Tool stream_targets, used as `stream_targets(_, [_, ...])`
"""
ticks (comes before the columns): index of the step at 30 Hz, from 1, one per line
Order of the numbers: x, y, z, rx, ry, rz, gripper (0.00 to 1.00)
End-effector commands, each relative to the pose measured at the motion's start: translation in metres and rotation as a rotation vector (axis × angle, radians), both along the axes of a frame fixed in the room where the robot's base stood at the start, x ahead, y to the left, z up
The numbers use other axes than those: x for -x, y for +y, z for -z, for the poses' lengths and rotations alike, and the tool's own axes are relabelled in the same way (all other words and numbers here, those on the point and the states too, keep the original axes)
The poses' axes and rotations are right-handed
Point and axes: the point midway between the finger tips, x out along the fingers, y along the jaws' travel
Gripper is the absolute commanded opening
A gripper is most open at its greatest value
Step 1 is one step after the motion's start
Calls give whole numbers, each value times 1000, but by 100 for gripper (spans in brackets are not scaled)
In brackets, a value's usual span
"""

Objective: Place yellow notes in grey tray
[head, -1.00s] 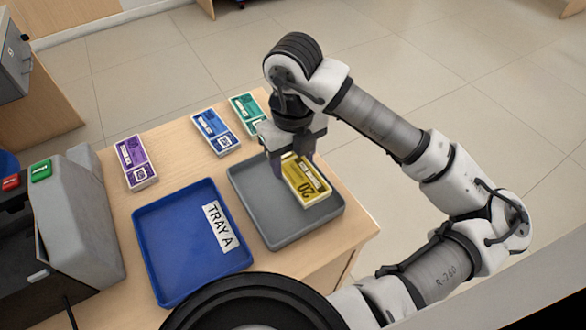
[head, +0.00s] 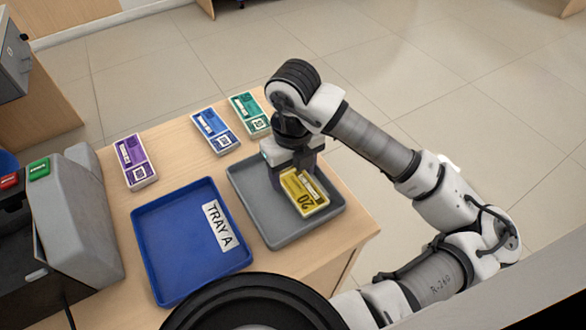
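The yellow notes (head: 305,192) are a banded stack marked 20, seen in the head view. They are in the right part of the grey tray (head: 258,208), low over its floor or resting on it; I cannot tell which. My gripper (head: 293,172) points down at the far end of the stack. Its fingers look shut on the notes, one along each side, though the fingertips are mostly hidden by the gripper body and the stack.
A blue tray (head: 172,240) labelled TRAY A stands left of the grey tray. Purple (head: 135,161), blue (head: 215,131) and green (head: 249,114) note stacks lie along the far side of the counter. A grey machine (head: 80,218) stands at the left.

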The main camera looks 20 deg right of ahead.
Motion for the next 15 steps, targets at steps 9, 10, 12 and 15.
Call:
stream_targets(9, [-1, -1, -12, 4, -3, 0, 63])
stream_targets(10, [-1, -1, -17, 4, -3, 0, 63])
stream_targets(12, [-1, -1, -32, 5, -4, -1, 63])
stream_targets(15, [-1, 0, -55, 5, -4, -1, 63])
